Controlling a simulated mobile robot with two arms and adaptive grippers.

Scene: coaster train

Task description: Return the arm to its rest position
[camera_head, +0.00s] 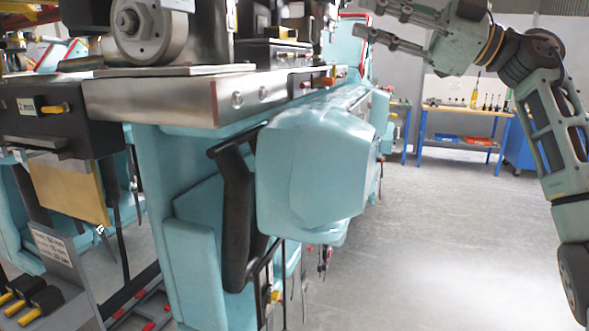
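My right gripper (368,18) is at the top of the view, its arm (556,135) coming in from the right side. Its two fingers point left and are spread apart, with nothing seen between them. The fingertips are near the upper right edge of the teal coaster train (315,165); I cannot tell whether they touch it. The top of the gripper is close to the picture's upper edge. My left arm and gripper do not show.
A metal beam (190,100) with a wheel (148,28) runs along the train. A black handle (236,215) hangs on the train's side. Grey floor (440,235) is open at the right. A workbench (462,122) and a blue cabinet (518,145) stand behind.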

